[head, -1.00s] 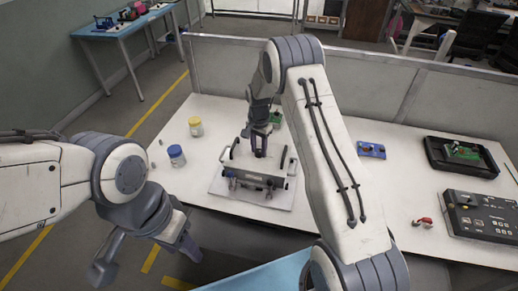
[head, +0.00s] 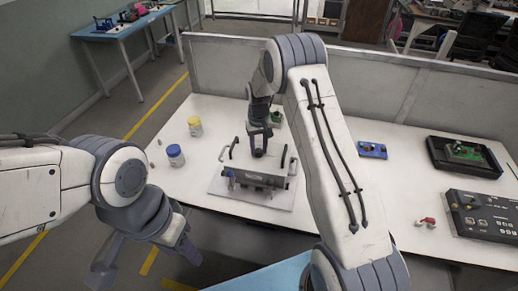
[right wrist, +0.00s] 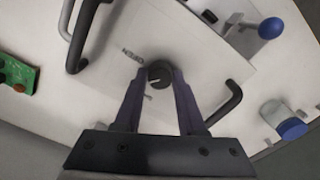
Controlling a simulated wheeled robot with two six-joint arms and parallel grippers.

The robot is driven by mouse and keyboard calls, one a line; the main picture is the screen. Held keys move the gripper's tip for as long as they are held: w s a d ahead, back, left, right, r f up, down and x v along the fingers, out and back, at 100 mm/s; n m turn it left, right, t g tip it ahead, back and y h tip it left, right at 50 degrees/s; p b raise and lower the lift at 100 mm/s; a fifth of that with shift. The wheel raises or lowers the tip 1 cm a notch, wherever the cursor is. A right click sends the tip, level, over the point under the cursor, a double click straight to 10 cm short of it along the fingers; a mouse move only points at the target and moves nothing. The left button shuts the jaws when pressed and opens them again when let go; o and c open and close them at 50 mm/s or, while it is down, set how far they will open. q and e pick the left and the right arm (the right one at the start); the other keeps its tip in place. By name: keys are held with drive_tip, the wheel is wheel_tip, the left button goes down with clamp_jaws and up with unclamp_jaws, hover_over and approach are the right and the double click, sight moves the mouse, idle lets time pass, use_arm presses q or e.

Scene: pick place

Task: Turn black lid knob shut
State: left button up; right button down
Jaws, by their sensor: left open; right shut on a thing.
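The black lid knob (right wrist: 159,75) sits on the pale lid (right wrist: 185,50) of a metal box, which stands on a thin board in the head view (head: 258,168). My right gripper (right wrist: 160,78) reaches down from above with its two fingers closed around the knob's sides. In the head view the right gripper (head: 259,150) is over the middle of the box, and the knob is mostly hidden there. An "OPEN" label (right wrist: 133,56) is printed beside the knob. My left gripper (head: 140,255) is open and empty, off the table's front left edge.
A blue-lidded jar (head: 176,156) and a yellow-lidded jar (head: 195,126) stand left of the box. Black handles (right wrist: 84,35) rise from the box's sides. A blue part (head: 372,150), a black tray (head: 464,157) and a control panel (head: 485,214) lie to the right.

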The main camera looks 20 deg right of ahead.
sight(259, 150)
drive_tip(key=n, duration=0.3)
drive_tip(key=shift+n, duration=2.2)
drive_tip(key=shift+c, duration=2.4)
unclamp_jaws()
drive_tip(key=shift+r+b, duration=0.1)
drive_tip(key=shift+b, duration=0.2)
wheel_tip(259, 150, up, 10)
drive_tip(key=b, duration=0.1)
drive_tip(key=shift+r+b, duration=0.2)
drive_tip(key=shift+b, duration=0.15)
